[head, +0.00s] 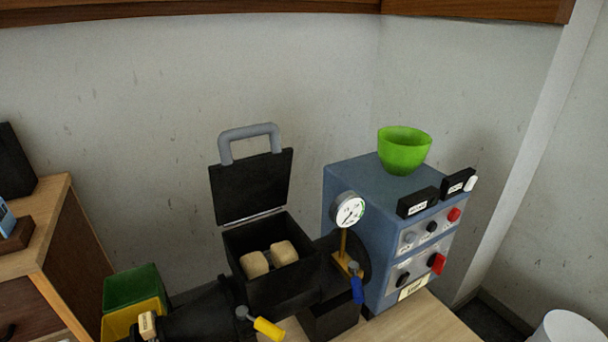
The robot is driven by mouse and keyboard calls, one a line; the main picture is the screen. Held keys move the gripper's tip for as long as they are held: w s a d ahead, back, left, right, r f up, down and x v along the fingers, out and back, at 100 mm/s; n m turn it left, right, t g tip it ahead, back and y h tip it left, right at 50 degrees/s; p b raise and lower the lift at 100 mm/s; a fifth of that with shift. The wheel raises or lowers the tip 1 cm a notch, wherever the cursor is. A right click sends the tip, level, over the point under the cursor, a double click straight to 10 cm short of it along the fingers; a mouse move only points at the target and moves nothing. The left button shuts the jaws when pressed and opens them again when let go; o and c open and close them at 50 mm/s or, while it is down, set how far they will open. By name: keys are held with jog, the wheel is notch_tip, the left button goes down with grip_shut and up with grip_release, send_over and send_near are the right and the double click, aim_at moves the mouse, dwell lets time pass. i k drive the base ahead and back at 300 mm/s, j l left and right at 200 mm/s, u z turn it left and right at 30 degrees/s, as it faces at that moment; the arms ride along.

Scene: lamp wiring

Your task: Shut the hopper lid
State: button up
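The hopper (307,277) is a black open-topped box in the lower middle of the head view. Two pale tan blocks (269,258) sit inside it. Its lid (251,188) is a black square panel standing open at the back edge of the hopper, almost upright. A grey U-shaped handle (249,131) sticks up from the lid's top edge. My gripper is not in view.
A blue cabinet (350,195) with knobs, labels and a green bowl (404,150) on top stands right of the hopper. A dial gauge (348,210), a blue-handled valve (357,288) and a yellow-handled valve (268,329) are close by. Green (131,290) and yellow bins stand left.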

aim_at(244, 189)
jog(key=l+u, duration=0.25)
jog(key=u, duration=0.15)
jog(key=i+l+u, duration=0.1)
jog(key=l+u, duration=0.2)
jog(key=u, duration=0.15)
